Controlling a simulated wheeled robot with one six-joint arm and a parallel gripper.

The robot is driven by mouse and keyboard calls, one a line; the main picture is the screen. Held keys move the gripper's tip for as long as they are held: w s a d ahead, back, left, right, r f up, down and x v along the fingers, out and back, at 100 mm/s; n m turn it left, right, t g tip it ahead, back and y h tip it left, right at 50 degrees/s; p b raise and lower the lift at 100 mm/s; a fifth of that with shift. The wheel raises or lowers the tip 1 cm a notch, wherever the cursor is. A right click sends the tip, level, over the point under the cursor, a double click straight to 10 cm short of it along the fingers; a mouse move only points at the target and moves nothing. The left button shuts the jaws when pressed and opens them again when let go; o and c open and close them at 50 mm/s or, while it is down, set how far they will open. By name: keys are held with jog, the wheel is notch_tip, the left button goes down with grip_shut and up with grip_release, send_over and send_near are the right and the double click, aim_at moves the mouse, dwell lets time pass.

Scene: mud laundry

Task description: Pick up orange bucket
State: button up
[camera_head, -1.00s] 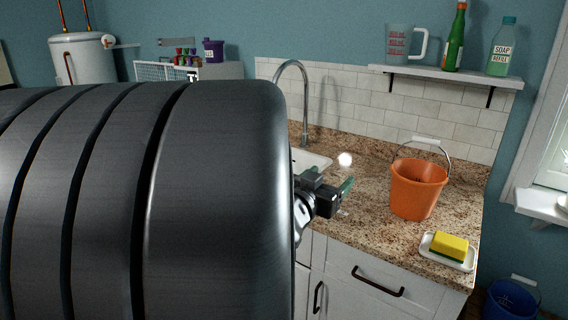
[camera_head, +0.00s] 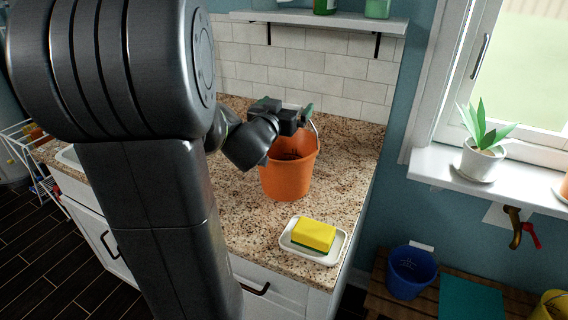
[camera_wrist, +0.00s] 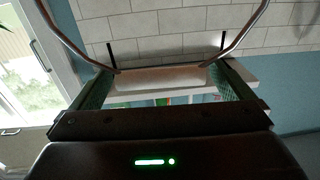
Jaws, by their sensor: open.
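The orange bucket (camera_head: 286,180) stands upright on the speckled granite counter, its wire handle raised with a pale grip. My gripper (camera_head: 287,107) is over the bucket's rim at handle height, with its green-tipped fingers spread. In the wrist view, the handle's white grip (camera_wrist: 160,78) lies across the gap between my two open fingers (camera_wrist: 165,88), and its wires run off to both sides. I cannot tell whether the fingers touch the grip. My arm hides part of the counter on the left.
A yellow sponge (camera_head: 314,235) lies on a white dish (camera_head: 333,253) near the counter's front edge. A white shelf (camera_head: 330,22) with bottles hangs on the tiled wall. A blue bucket (camera_head: 410,273) stands on a low wooden surface at right. The counter right of the orange bucket is clear.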

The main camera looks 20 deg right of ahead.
jog(key=shift+x, duration=1.15)
jog(key=shift+r, duration=0.1)
jog(key=c, duration=1.2)
